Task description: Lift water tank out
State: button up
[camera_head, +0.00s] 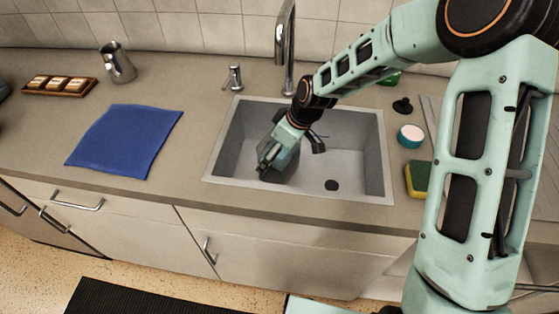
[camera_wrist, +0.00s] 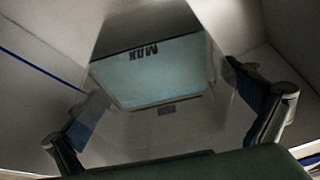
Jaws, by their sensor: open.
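The water tank (camera_head: 284,168) is a see-through grey container standing in the left part of the sink (camera_head: 346,160). My gripper (camera_head: 268,156) is down inside the sink at the tank and partly covers it. In the wrist view the tank (camera_wrist: 150,72) fills the middle, with dark "MAX" lettering upside down on it. My gripper (camera_wrist: 170,118) is open there, with one blue-padded finger on each side of the tank. I cannot tell whether either finger touches it. The tank's lower part is hidden.
A tap (camera_head: 285,50) rises behind the sink. A blue cloth (camera_head: 125,141) lies left on the counter. A sponge (camera_head: 418,179), a round teal-and-white item (camera_head: 411,135) and a black plug (camera_head: 403,106) lie right of the sink. The sink's right half is mostly clear.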

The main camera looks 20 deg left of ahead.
jog(key=shift+x, duration=0.8)
jog(key=shift+c, duration=0.4)
jog(key=c, duration=1.8)
jog(key=shift+r, duration=0.1)
jog(key=shift+c, duration=1)
jog(key=shift+r, duration=0.1)
